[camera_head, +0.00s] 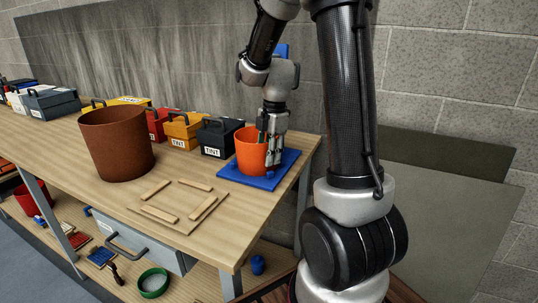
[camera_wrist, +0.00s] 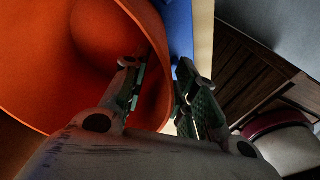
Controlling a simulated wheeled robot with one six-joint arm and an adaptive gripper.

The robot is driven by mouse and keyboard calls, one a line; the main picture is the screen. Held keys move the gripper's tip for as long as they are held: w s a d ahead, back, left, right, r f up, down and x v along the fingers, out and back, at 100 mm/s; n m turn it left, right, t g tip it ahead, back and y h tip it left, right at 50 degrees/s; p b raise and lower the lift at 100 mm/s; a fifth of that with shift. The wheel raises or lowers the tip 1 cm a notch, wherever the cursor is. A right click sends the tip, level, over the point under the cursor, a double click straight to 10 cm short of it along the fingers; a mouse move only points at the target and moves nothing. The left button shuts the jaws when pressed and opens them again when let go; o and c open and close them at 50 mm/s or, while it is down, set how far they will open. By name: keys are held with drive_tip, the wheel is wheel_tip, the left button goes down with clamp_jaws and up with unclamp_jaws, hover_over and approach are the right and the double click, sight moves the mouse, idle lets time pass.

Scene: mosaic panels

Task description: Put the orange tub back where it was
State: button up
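The orange tub (camera_head: 250,151) stands upright on a blue board (camera_head: 235,175) at the right end of the workbench. My gripper (camera_head: 272,150) points down at the tub's right rim. In the wrist view the tub (camera_wrist: 60,60) fills the left side, open toward the camera. One finger of my gripper (camera_wrist: 160,90) is inside the tub and the other is outside, with the wall between them. The fingers are spread, and gaps show beside the wall. The tub's far side and base are partly hidden.
A large brown bucket (camera_head: 117,143) stands left of the tub. Wooden strips (camera_head: 157,214) lie on the bench (camera_head: 230,218) in front. A black box (camera_head: 220,137) and an orange box (camera_head: 184,130) stand behind, to the left. The bench's right edge is close to the blue board.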

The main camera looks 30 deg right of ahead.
drive_tip(key=shift+r, duration=0.1)
drive_tip(key=r, duration=0.7)
drive_tip(key=d+r, duration=0.1)
drive_tip(key=r, duration=0.3)
drive_tip(key=shift+s+d+r, duration=0.1)
drive_tip(key=shift+r, duration=0.15)
drive_tip(key=shift+s+r, duration=0.15)
drive_tip(key=shift+r, duration=0.15)
drive_tip(key=s+a+m+t, duration=0.2)
drive_tip(key=s+m, duration=0.7)
drive_tip(key=s+a+r+m+t+h, duration=0.1)
drive_tip(key=s+a+m+t, duration=0.1)
drive_tip(key=s+m, duration=0.8)
drive_tip(key=shift+s+a+r, duration=0.15)
drive_tip(key=shift+s+r, duration=0.05)
drive_tip(key=shift+s, duration=0.1)
